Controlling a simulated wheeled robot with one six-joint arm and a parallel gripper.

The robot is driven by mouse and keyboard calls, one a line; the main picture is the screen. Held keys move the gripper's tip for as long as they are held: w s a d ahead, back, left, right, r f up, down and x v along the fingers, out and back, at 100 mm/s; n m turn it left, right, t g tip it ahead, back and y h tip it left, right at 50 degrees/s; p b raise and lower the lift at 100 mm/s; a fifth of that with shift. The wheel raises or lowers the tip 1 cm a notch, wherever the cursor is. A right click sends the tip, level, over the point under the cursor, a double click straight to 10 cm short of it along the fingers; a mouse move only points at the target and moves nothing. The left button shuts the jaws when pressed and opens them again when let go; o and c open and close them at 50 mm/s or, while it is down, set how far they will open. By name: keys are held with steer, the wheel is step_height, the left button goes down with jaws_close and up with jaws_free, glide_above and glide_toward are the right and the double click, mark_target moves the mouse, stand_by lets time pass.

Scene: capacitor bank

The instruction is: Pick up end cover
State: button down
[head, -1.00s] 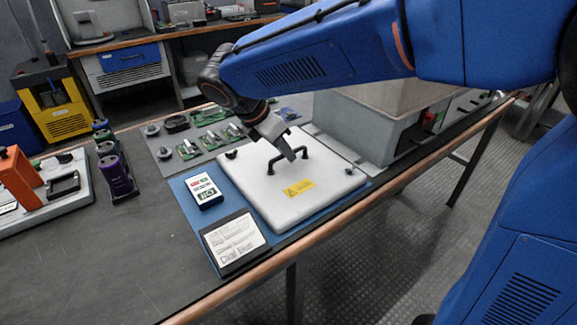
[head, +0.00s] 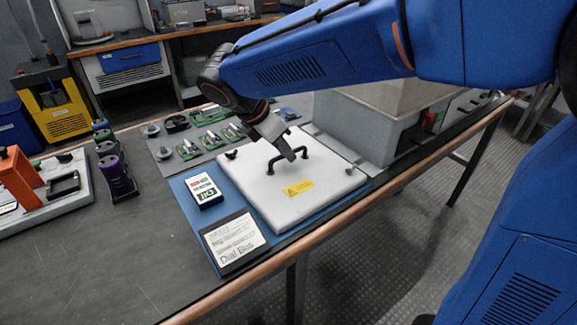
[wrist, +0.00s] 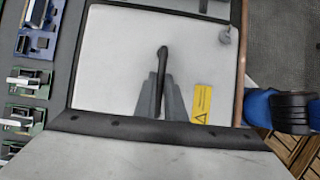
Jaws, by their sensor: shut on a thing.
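The end cover (head: 262,197) is a flat white square plate with a black handle (head: 272,162) and a yellow warning label (head: 299,188). It lies flat on a blue mat (head: 186,199) on the workbench. My gripper (head: 287,154) comes down over the cover with its fingers at the handle. In the wrist view the two grey fingers (wrist: 160,98) stand on either side of the black handle (wrist: 162,58), shut on it. The cover's far edge is partly hidden by my gripper in the head view.
A white meter (head: 203,190) and a printed card (head: 233,242) lie left of the cover. Green circuit boards (head: 210,140) sit behind it. A large grey box (head: 365,126) stands at the back right. The bench front edge (head: 300,248) is close.

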stand_by(0.3)
step_height(320, 180, up, 10)
stand_by(0.6)
stand_by(0.5)
